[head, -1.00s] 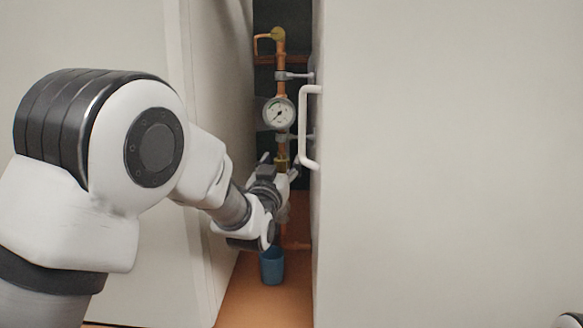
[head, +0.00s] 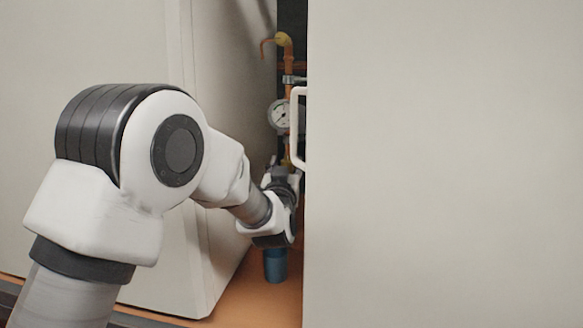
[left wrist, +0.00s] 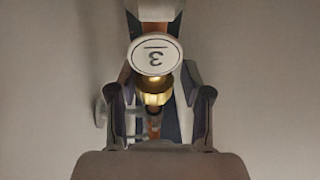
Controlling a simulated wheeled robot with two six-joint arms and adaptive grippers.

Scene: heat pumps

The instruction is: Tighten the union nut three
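My left gripper (left wrist: 159,105) is open, with one finger on each side of the nut and visible gaps between. No contact shows. In the head view my left gripper (head: 284,172) reaches into the narrow gap between the pale panels, low on the copper pipe (head: 288,62). The nut is hard to make out there behind the gripper. My right gripper is not in view.
A pressure gauge (head: 280,114) sits on the pipe above my gripper. A white handle (head: 297,128) stands at the edge of the right panel (head: 440,160). The left cabinet (head: 225,130) bounds the gap.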

